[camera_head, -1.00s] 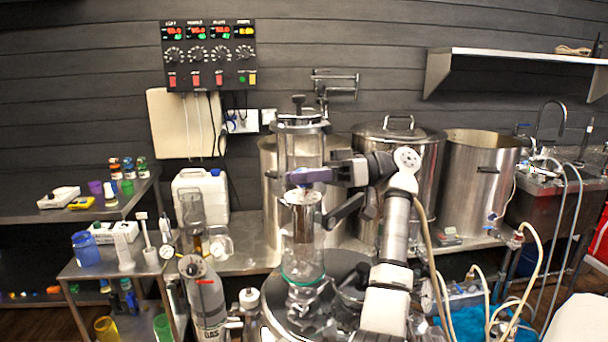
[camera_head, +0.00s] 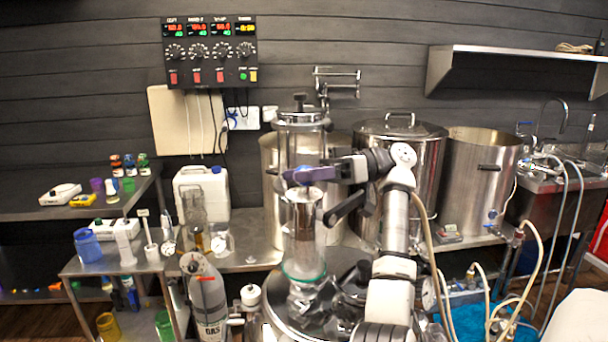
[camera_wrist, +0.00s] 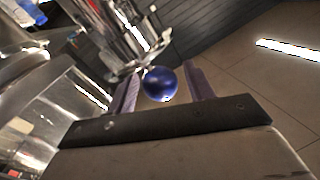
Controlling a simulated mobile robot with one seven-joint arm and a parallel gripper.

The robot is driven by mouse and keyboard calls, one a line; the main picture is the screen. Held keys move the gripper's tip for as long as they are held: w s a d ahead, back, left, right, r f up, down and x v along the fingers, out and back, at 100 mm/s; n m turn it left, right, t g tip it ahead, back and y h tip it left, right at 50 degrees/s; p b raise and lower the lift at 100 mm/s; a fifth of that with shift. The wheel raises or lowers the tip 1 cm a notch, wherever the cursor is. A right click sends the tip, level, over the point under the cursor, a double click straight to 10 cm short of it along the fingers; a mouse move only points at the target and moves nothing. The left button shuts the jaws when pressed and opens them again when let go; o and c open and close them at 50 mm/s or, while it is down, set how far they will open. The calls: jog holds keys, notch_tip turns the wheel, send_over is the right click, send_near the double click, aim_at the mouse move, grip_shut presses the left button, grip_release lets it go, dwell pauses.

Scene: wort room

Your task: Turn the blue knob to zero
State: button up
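The blue knob (camera_wrist: 160,84) is a shiny round ball in the wrist view. It sits between the two purple fingers of my gripper (camera_wrist: 163,71), with a narrow gap visible on each side. My gripper is open around it. In the head view my gripper (camera_head: 312,175) is a purple shape in front of the tall glass and steel column (camera_head: 303,150). The knob cannot be clearly told apart from the fingers there. I cannot read any scale or zero mark by the knob.
A control panel (camera_head: 210,72) with displays and dials hangs on the wall. Steel kettles (camera_head: 485,185) stand behind and right of my arm. A grey gas cylinder (camera_head: 208,300) and a small side table (camera_head: 115,262) with labware stand to the left. Hoses hang at right.

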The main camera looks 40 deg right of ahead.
jog(key=shift+m+t+h+b, duration=0.3)
jog(key=shift+m+t+h, duration=0.25)
jog(key=shift+t, duration=0.45)
